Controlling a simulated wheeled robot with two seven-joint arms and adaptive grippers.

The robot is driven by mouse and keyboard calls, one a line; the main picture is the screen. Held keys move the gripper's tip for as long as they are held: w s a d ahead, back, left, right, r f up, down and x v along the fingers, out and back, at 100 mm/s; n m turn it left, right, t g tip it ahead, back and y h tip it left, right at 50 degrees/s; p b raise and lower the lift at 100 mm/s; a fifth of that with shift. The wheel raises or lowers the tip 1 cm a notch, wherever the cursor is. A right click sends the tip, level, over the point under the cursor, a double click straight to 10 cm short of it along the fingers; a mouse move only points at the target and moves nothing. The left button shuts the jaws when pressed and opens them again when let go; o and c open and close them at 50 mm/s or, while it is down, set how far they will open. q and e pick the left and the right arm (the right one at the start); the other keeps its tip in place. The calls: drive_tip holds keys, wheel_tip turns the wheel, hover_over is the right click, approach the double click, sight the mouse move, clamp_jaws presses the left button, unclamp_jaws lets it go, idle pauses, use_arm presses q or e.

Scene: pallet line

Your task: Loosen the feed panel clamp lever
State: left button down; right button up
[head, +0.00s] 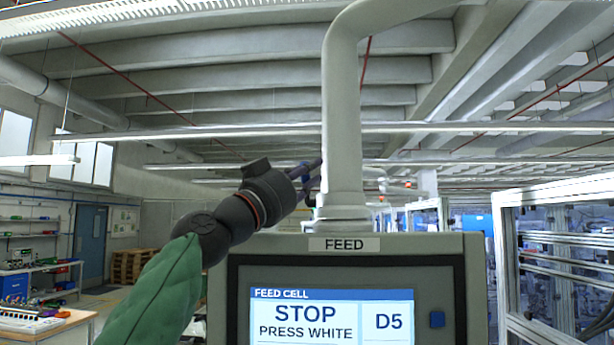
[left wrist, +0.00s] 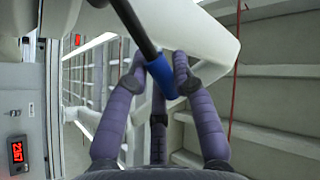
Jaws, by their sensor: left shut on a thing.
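The feed panel (head: 220,290) stands in front of me in the head view, with a "FEED" label on top and a lit screen reading "STOP PRESS WHITE" and "D5". A thick pale post (head: 342,130) rises from its top. The clamp lever (left wrist: 133,22) shows in the left wrist view as a dark rod ending in a blue grip (left wrist: 161,77). My left gripper (head: 308,180) is beside the post's lower part, and its fingers (left wrist: 160,72) are shut around the blue grip. In the head view the fingers mostly hide the lever. My right gripper is out of view.
A blue square button (head: 437,319) sits right of the screen. A framed machine enclosure (head: 505,265) stands at the right. Workbenches (head: 45,322) and a blue door (head: 90,245) are at the left. The pale post bends overhead.

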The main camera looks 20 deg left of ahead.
use_arm(q)
drive_tip(key=c, duration=1)
unclamp_jaws()
drive_tip(key=shift+s, duration=0.1)
drive_tip(key=v, duration=1.2)
